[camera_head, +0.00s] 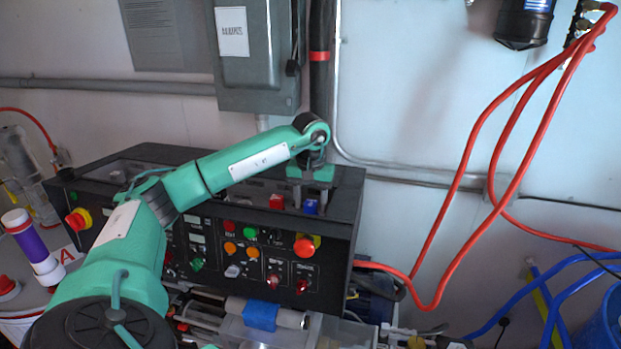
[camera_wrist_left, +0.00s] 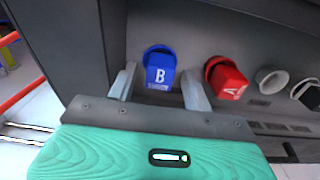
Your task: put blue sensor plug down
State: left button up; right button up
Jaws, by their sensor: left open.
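The blue sensor plug (camera_wrist_left: 159,72), marked B, sits on the top of the black control panel (camera_head: 340,230). It also shows in the head view (camera_head: 311,206), just below my left gripper (camera_head: 309,188). In the left wrist view my left gripper (camera_wrist_left: 162,90) is open, with one finger on each side of the blue plug and gaps between fingers and plug. Whether the plug is fully seated cannot be told. My right gripper is not in view.
A red plug (camera_wrist_left: 228,80), marked A, stands right of the blue one in the left wrist view, with a grey empty ring socket (camera_wrist_left: 272,80) beyond it. The panel front has several buttons and a red emergency knob (camera_head: 304,247). Red hoses (camera_head: 490,180) hang at the right.

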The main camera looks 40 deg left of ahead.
aim_at(311, 203)
pick_arm(q)
notch_tip(311, 203, up, 5)
jog(key=b, duration=0.2)
jog(key=shift+r+b, duration=0.15)
jog(key=shift+b, duration=0.25)
jog(key=shift+r, duration=2.85)
